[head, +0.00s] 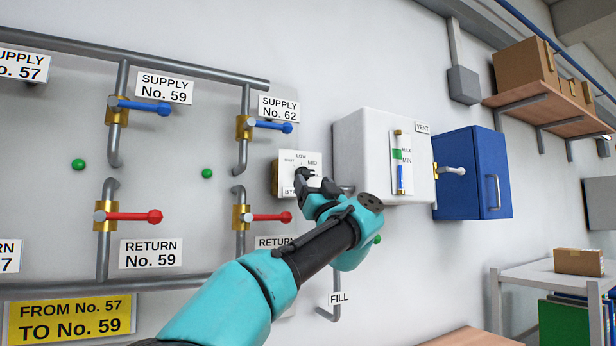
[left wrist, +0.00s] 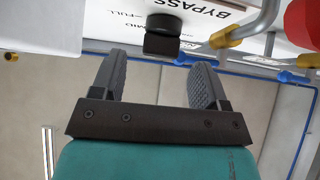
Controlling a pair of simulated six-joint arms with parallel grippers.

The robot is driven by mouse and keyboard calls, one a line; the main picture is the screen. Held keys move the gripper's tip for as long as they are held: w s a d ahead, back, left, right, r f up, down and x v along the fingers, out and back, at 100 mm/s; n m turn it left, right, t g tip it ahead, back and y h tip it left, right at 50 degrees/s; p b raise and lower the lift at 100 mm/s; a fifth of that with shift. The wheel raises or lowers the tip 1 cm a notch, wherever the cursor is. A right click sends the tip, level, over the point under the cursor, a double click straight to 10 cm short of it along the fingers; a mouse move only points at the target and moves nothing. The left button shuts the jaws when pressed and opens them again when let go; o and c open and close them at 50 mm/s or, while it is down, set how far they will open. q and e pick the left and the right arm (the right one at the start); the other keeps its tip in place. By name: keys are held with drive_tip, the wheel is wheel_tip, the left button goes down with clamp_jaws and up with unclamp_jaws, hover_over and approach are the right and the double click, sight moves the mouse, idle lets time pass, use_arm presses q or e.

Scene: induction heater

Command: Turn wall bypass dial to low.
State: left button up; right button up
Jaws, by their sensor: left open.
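The bypass dial's white plate (head: 287,163) is on the wall, with LOW at its top and MID at its upper right. The dark knob sits at the plate's middle, mostly hidden by my left gripper (head: 304,182) in the head view; its setting cannot be told. In the left wrist view the black knob (left wrist: 163,36) stands out from the plate marked BYPASS and FULL (left wrist: 205,14), upside down. My left gripper (left wrist: 157,78) is open and empty there, with the knob just beyond the fingertips, about in line with the gap. My right gripper is not in view.
Left of the dial are pipes with blue valve handles (head: 272,126) and red valve handles (head: 268,217). A white tank (head: 370,130) with a level gauge and a blue cabinet (head: 485,175) are to the right.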

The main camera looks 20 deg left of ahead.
sight(309, 176)
use_arm(q)
drive_tip(key=shift+x, duration=1.95)
drive_tip(key=c, duration=0.9)
drive_tip(key=shift+n, duration=0.4)
drive_tip(key=shift+n+g+y, duration=1.8)
drive_tip(key=shift+n+g, duration=0.7)
drive_tip(key=shift+n, duration=0.4)
